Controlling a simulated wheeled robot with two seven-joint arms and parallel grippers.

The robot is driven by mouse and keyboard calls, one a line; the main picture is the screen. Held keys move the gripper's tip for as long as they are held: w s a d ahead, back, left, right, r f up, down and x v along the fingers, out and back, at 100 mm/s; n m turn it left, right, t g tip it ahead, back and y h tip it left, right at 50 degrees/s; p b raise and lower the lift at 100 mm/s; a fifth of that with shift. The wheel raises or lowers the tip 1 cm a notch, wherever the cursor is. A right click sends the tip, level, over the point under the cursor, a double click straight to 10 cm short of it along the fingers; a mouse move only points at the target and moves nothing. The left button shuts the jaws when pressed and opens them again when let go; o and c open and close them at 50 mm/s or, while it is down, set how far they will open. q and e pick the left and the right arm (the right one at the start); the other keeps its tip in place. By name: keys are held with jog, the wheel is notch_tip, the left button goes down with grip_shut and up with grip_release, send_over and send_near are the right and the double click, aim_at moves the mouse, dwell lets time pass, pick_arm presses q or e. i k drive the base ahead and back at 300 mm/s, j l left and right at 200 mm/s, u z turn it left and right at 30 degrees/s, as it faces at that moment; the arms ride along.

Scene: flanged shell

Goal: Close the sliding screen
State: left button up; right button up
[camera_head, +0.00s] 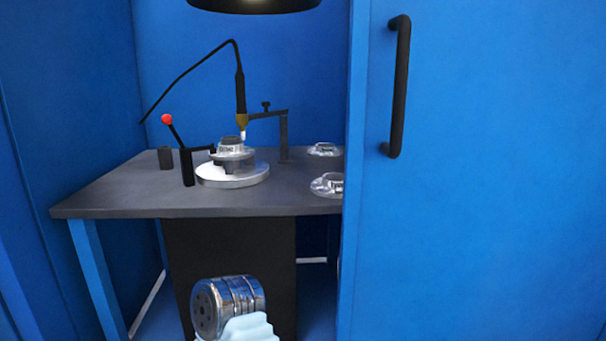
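The sliding screen (480,200) is a large flat blue panel filling the right side of the view. A black vertical bar handle (398,90) is fixed near its left edge. The screen covers the right part of the booth, and the left part is open, showing the table inside. A shiny metal cylinder with a pale blue part below it shows at the bottom, left of the screen; it looks like part of one of my arms. No gripper fingers show, and nothing touches the handle.
Inside stands a dark table (110,190) with a round metal plate (235,179) bearing a flanged shell (233,152). A torch (240,95) hangs over it. A red-knobbed lever (167,119) stands left. Two more flanged shells (328,184) lie at right, near the screen's edge. A black lamp hangs above.

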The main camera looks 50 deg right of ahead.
aim_at(475, 196)
jog(key=z, duration=3.15)
